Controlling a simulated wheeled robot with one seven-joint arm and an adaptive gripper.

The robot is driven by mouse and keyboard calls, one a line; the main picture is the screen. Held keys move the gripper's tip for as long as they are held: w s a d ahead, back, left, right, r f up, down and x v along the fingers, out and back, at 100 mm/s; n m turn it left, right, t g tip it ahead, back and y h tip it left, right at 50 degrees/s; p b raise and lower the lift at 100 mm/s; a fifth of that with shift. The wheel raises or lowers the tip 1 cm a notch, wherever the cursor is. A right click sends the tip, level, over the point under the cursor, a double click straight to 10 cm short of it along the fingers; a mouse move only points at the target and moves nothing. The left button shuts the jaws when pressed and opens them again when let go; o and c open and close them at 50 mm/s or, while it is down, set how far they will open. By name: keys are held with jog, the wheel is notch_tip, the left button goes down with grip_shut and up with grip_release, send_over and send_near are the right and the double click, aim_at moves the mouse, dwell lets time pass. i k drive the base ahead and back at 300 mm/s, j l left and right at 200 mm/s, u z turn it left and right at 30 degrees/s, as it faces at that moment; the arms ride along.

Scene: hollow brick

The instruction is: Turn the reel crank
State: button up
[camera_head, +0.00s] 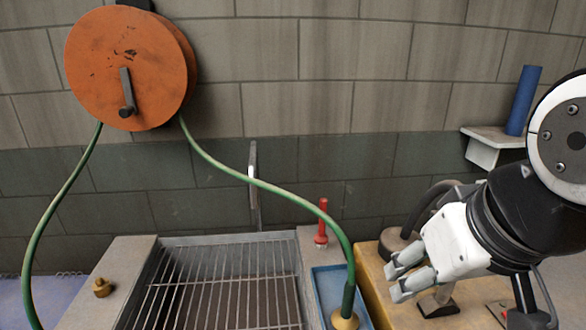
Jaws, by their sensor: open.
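The orange reel (130,68) is a worn round drum mounted on the block wall at the upper left. Its dark crank (127,92) is on the front face, with the arm hanging down and a black knob at its lower end. A green hose (232,172) hangs from the reel on both sides. My gripper (402,282) is at the lower right, well apart from the crank, above a yellow-tan surface. It is open, and I see nothing held in it.
A metal grate (222,290) lies below the reel. A red upright fitting (321,222) and a brass knob (102,287) stand beside it. The hose ends at a brass nozzle (345,319) near a blue tray (330,285). A blue cylinder (523,100) stands on a wall shelf (492,140).

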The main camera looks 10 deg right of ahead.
aim_at(126, 112)
jog(key=j+u, duration=0.15)
jog(key=j, duration=0.55)
jog(key=j+u, duration=0.1)
jog(key=j, duration=0.6)
jog(key=j+u, duration=0.15)
jog(key=j, duration=0.5)
jog(key=i+j+u, duration=0.15)
jog(key=j, duration=0.55)
